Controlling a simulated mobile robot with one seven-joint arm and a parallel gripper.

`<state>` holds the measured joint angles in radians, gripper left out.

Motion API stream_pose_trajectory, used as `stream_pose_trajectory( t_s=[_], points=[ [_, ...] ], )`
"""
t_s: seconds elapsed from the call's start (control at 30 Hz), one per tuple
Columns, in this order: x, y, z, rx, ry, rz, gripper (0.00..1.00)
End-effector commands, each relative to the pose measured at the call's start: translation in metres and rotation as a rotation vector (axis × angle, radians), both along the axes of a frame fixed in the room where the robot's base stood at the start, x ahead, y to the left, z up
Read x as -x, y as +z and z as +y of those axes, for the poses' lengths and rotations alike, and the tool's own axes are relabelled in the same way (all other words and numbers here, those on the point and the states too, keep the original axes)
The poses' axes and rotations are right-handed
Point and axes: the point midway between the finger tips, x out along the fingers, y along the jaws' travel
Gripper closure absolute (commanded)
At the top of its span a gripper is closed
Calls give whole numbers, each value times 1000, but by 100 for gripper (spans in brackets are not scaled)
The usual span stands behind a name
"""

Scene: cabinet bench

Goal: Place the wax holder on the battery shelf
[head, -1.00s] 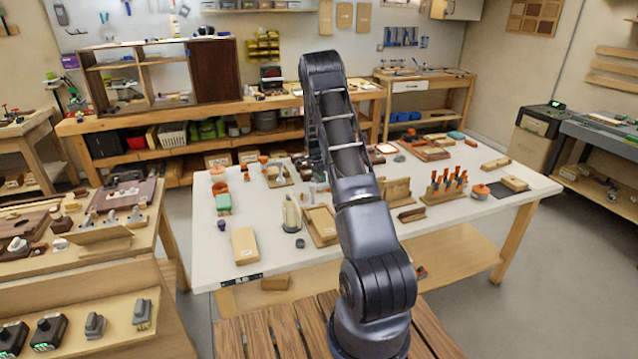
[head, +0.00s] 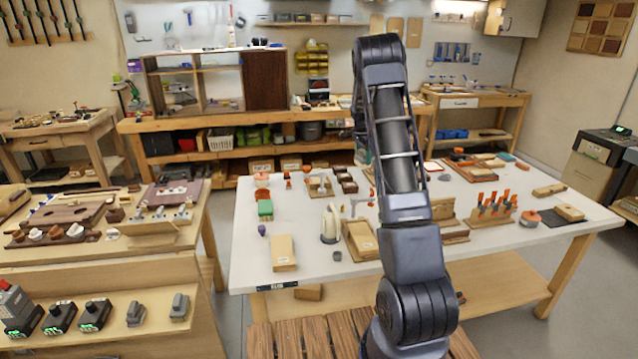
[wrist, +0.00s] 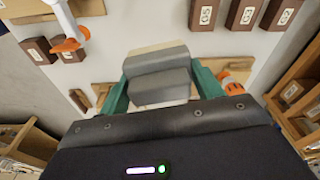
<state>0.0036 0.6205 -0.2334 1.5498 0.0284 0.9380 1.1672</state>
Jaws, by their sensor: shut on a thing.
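My gripper (wrist: 160,76) shows in the wrist view, its two green fingers shut on a grey block-like thing with a pale back edge, which I take to be the wax holder (wrist: 155,56). It is held above a pale tabletop. In the head view my arm hides the gripper and what it holds. The battery shelf (head: 158,328) is at the lower left of the head view, a light wooden ledge. Several black battery units (head: 58,316) with green lights and two grey pieces (head: 137,310) stand in a row on it.
The white table (head: 255,240) is crowded with blocks, trays and tools; a beige box (head: 283,252) lies near its front-left corner. A wooden bench (head: 165,235) with parts stands above the shelf. A floor gap separates bench and table. Bare shelf shows right of the grey pieces.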

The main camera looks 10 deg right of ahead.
Motion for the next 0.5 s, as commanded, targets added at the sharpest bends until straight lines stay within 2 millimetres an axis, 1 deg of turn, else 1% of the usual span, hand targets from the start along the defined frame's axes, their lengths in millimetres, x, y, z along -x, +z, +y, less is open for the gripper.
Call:
stream_pose_trajectory(
  t_s=[0.1, 0.27, 0.37, 0.47, 0.5],
  points=[
    [0, 4, 0, 0, 0, 0, 62],
    [-1, 3, 3, 0, 9, 0, 62],
    [-4, 0, 18, -1, 50, 0, 62],
    [-9, -5, 45, -2, 133, 1, 62],
    [-11, -8, 60, -2, 177, 2, 62]
  ],
)
